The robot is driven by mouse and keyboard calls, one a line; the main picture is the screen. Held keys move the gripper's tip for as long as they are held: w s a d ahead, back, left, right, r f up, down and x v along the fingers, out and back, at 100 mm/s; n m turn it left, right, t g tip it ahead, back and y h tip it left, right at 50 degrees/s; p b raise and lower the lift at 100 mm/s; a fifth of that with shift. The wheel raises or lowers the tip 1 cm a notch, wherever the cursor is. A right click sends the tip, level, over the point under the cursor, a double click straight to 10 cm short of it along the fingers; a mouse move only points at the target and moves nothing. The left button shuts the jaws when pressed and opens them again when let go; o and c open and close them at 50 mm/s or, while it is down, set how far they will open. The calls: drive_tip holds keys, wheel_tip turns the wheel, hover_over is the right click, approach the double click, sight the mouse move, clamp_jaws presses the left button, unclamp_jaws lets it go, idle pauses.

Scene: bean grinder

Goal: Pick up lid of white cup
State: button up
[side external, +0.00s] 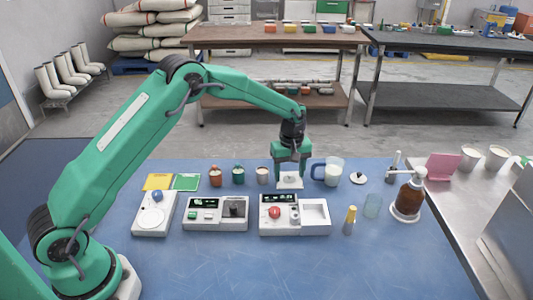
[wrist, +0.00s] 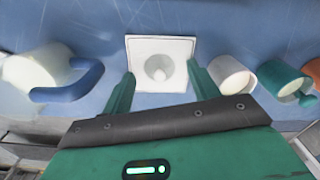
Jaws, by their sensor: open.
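My gripper (side external: 291,172) is open above a small white square piece (side external: 290,182) with a round centre. In the wrist view, my gripper (wrist: 160,73) has its two green fingers apart, with the square piece (wrist: 145,75) between and just beyond them. A small white cup (side external: 262,176) stands left of it; it shows right of the fingers in the wrist view (wrist: 232,77). I cannot tell whether its pale top is a lid. A flat round white lid-like piece (side external: 359,179) with a dark knob lies farther right. The fingers appear empty.
A white jug with a blue handle (side external: 333,172) stands close right of my gripper. A green cup (side external: 238,175) and a red one (side external: 215,177) stand left. White devices (side external: 294,215) line the front, and a brown bottle (side external: 408,196) stands right.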

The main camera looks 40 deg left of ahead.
sight(291, 175)
idle(0.3)
drive_tip(key=c, duration=1.1)
drive_tip(key=shift+o, duration=0.2)
drive_tip(key=shift+r, duration=0.15)
drive_tip(key=shift+r, duration=0.55)
drive_tip(key=r, duration=0.3)
drive_tip(key=shift+s+d+r, duration=0.1)
drive_tip(key=shift+s+d, duration=0.1)
drive_tip(key=shift+d, duration=0.15)
drive_tip(key=s+d+r, duration=0.6)
drive_tip(key=d, duration=0.3)
drive_tip(key=shift+r, duration=0.2)
drive_tip(key=shift+a, duration=0.15)
drive_tip(key=a+n, duration=0.5)
drive_tip(key=a, duration=1)
drive_tip(key=shift+w+n, duration=0.15)
drive_tip(key=shift+n, duration=0.15)
